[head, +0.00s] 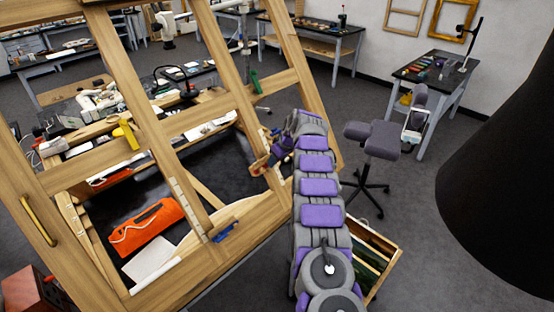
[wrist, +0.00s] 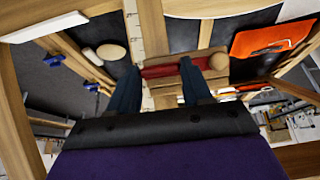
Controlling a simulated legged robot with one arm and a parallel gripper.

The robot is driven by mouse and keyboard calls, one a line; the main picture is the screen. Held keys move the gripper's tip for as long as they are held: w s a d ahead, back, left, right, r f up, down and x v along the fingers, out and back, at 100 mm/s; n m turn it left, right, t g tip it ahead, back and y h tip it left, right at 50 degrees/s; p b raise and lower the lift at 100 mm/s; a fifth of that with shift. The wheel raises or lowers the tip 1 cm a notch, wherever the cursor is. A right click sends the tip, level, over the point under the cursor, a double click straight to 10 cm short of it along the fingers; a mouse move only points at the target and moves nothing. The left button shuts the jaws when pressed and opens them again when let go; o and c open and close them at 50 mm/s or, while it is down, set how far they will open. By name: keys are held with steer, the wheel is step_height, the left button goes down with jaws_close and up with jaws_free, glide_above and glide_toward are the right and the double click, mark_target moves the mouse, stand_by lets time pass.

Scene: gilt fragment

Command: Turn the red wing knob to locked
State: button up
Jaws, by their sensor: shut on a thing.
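The red wing knob (wrist: 161,71) shows in the wrist view as a dark red bar, lying roughly level across the picture, against the wooden frame. My gripper (wrist: 160,75) has one dark blue finger at each end of the bar and is shut on it. The fingers cover the knob's ends, and I see no lock marking. In the head view my gripper (head: 266,160) is at the right part of the tilted wooden frame (head: 172,180), beyond my purple and grey arm. The knob is too small and covered to make out there.
An orange pouch (head: 145,228) lies on the dark surface behind the frame. Blue (head: 225,232), yellow (head: 127,133) and green (head: 254,82) clamps sit on the frame. A grey chair (head: 372,145) and a wooden crate (head: 378,240) stand right of my arm.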

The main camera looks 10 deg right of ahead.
stand_by(0.3)
steer(key=o, duration=1.1)
steer(key=shift+c, duration=0.2)
steer(key=b+v, duration=0.1)
steer(key=v, duration=1.6)
steer(key=shift+r, duration=0.15)
